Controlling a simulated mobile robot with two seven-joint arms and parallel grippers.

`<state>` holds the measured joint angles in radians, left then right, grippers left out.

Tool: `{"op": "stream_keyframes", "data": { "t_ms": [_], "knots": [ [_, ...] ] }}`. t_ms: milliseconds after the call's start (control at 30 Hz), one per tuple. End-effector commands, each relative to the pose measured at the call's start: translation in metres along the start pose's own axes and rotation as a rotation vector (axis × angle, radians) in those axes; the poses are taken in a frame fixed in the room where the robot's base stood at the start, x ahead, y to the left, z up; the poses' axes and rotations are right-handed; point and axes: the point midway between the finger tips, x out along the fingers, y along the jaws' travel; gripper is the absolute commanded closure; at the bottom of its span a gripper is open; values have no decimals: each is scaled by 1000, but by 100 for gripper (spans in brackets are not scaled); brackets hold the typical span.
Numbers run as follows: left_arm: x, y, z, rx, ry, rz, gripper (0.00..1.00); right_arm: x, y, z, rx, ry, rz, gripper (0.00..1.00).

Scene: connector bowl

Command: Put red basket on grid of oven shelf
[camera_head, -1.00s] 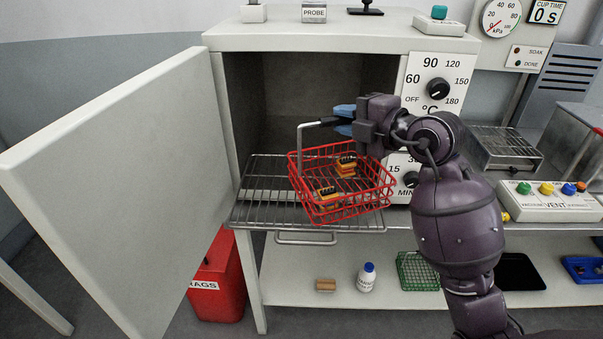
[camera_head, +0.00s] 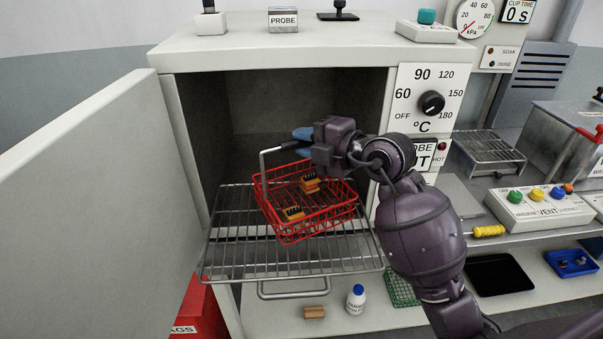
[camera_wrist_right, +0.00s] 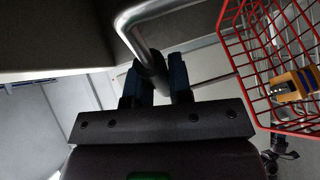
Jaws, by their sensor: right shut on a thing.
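The red wire basket (camera_head: 300,232) is at the oven mouth, over the pulled-out oven shelf grid (camera_head: 230,262). I cannot tell whether it touches the grid. Several orange and black connectors (camera_head: 310,184) lie in it. Its bent metal handle (camera_head: 263,165) rises at its left and ends in a dark grip. My right gripper (camera_head: 303,141) has blue fingers shut on this handle. In the right wrist view the blue fingers (camera_wrist_right: 157,82) clasp the handle's dark grip, and the basket (camera_wrist_right: 262,90) shows at the right. My left gripper is not in view.
The oven door (camera_head: 85,215) stands open at the left. The oven's side wall and control panel (camera_head: 418,110) are close to my right arm. Bare grid shows left of and in front of the basket. A white bottle (camera_head: 355,302) stands on the lower shelf.

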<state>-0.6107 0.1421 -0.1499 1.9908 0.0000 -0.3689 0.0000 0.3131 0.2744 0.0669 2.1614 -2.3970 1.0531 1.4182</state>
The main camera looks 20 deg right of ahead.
Motion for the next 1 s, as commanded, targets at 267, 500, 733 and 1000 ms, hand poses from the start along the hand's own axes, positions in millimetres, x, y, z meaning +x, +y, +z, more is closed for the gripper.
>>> {"op": "stream_keyframes", "data": {
  "t_ms": [267,500,733,1000],
  "knots": [
    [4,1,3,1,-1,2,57,3,-18,2,-2,0,2,100],
    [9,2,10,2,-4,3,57,8,-46,4,-1,0,0,100],
    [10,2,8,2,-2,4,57,9,-48,4,-3,0,5,100],
    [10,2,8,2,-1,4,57,9,-52,5,-1,0,1,73]
  ]
}}
